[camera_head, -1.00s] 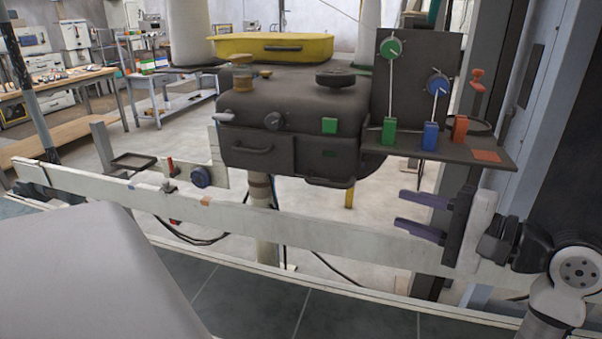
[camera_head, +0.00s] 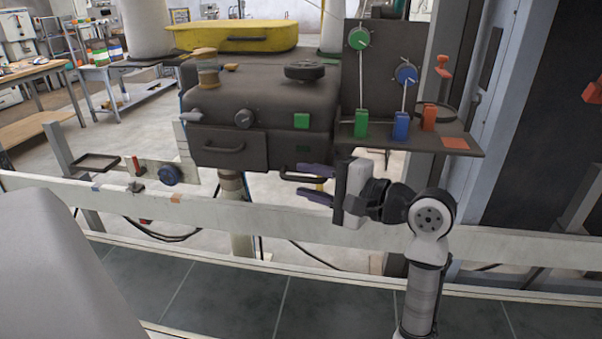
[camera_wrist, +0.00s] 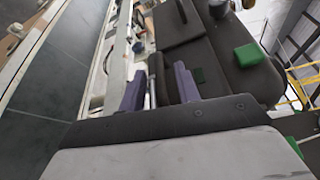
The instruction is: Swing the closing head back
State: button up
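The dark grey machine head (camera_head: 262,105), which I take to be the closing head, sits on a pale post (camera_head: 232,192) in the head view. A bar handle (camera_head: 290,178) juts from its lower right front, and another handle (camera_head: 224,149) is on the left of its front. My gripper (camera_head: 304,180) is at the lower right handle. Its two purple fingers are apart, one above and one below the bar's level. In the wrist view, a bar shows between the fingers of my gripper (camera_wrist: 158,82). Whether the fingers touch it is unclear.
A pale rail (camera_head: 270,219) runs across in front of the machine, below my gripper. A shelf (camera_head: 462,152) with green, blue and orange blocks overhangs just above my wrist. A yellow case (camera_head: 232,37) lies behind the head.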

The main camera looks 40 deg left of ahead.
jog(key=shift+s+a+f, duration=0.1)
jog(key=shift+s+a, duration=0.1)
jog(key=shift+a, duration=0.95)
grip_shut()
